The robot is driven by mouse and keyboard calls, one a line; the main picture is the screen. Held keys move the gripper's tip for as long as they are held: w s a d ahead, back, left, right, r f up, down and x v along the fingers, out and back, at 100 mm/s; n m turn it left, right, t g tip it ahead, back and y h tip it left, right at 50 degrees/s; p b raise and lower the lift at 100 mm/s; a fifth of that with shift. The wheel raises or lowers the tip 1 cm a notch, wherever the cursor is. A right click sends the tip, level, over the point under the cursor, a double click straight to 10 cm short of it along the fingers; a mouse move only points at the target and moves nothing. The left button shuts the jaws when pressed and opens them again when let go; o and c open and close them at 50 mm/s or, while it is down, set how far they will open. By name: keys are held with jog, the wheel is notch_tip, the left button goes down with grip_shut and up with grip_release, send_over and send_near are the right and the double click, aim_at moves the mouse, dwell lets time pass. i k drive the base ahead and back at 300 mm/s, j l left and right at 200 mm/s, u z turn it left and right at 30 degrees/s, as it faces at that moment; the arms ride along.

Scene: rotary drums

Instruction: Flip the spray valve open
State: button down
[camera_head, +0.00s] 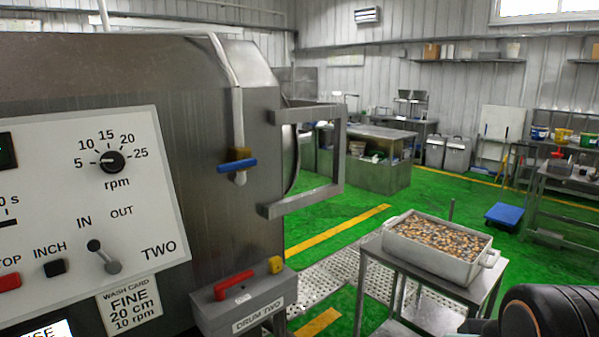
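The spray valve (237,165) has a blue lever that lies roughly level, crosswise to the white pipe (238,110). The pipe comes down the end of the steel drum housing (225,220), and a brass-coloured fitting sits just above the lever. A short pale outlet shows below it. A dark, rounded part of my arm shows at the bottom right corner, far from the valve. My gripper's fingers are not in view.
A steel bracket frame (335,155) juts out right of the valve. Below is a grey box (245,305) labelled DRUM TWO with a red handle (234,285). The control panel (90,200) is at left. A filled white tub (395,240) stands on a steel table.

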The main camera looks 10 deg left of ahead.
aim_at(247, 162)
jog(key=i+j, duration=0.1)
jog(key=j, duration=0.25)
jog(key=i+j, duration=0.15)
jog(key=j, duration=0.25)
jog(key=i+j, duration=0.1)
jog(key=j, duration=0.25)
jog(key=i+j, duration=0.15)
jog(key=j, duration=0.2)
jog(key=z, duration=0.05)
